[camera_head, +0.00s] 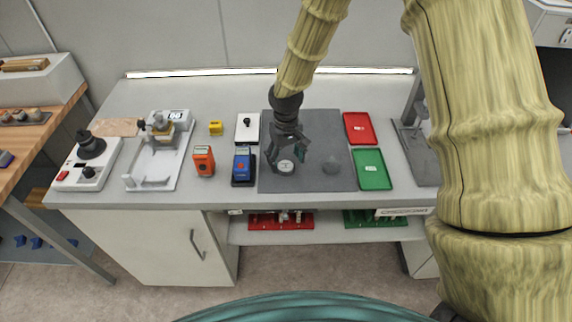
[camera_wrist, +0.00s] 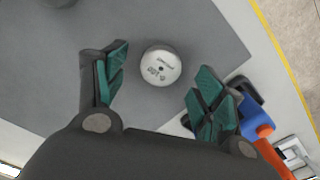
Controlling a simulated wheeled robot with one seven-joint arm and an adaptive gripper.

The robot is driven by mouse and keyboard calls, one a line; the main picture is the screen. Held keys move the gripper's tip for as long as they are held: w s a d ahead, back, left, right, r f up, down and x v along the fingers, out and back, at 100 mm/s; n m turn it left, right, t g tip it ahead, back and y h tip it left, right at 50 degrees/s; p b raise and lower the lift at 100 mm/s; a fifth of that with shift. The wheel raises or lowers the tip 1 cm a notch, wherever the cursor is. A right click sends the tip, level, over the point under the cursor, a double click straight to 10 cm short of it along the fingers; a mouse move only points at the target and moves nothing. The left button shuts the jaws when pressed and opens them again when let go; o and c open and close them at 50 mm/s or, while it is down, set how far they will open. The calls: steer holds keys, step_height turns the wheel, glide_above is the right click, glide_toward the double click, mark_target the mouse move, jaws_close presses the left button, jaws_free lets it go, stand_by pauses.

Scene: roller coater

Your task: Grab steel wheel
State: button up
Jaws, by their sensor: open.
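The steel wheel (camera_wrist: 160,65) is a small pale round disc with a dark centre hole and markings on its face. In the head view the wheel (camera_head: 286,167) lies on the dark grey mat (camera_head: 325,125), near the mat's front left. My gripper (camera_head: 289,158) is over the wheel, pointing down. In the wrist view my gripper (camera_wrist: 155,95) is open, with a green-padded finger on each side and the wheel between and slightly beyond them. The fingers do not touch the wheel in that view. The exact height above the mat is hard to tell.
A blue device (camera_head: 243,165) stands just left of the mat, close to one finger. An orange device (camera_head: 203,160) is further left. A red tray (camera_head: 360,128) and a green tray (camera_head: 371,169) lie right of the mat.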

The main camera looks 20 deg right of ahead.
mark_target(286, 168)
steer(key=shift+f, duration=1.15)
steer(key=c, duration=1.2)
